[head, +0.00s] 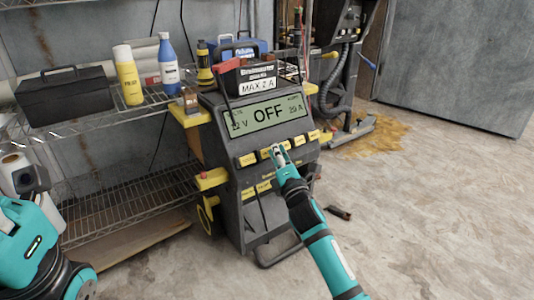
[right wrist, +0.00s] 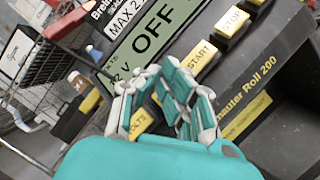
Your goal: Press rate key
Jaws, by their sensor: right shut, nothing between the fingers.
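The battery charger (head: 240,205) stands upright, its display (head: 264,116) reading OFF. Below the display runs a row of yellow keys. The leftmost key (head: 248,160) reads VOLTS in the right wrist view (right wrist: 140,123). The START key (right wrist: 197,57) and STOP key (right wrist: 232,21) lie further right. No RATE label is readable; my fingers cover the middle of the row. My right gripper (head: 280,152) is shut and empty, its tips over the row; it fills the middle of the right wrist view (right wrist: 157,92). I cannot tell whether it touches a key. Only left arm parts show.
A wire shelf (head: 120,115) at the left holds a black toolbox (head: 64,92), a yellow bottle (head: 129,76) and a blue bottle (head: 168,62). A black MAX 2 A box (head: 248,77) sits on the charger. The floor at the right is largely clear.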

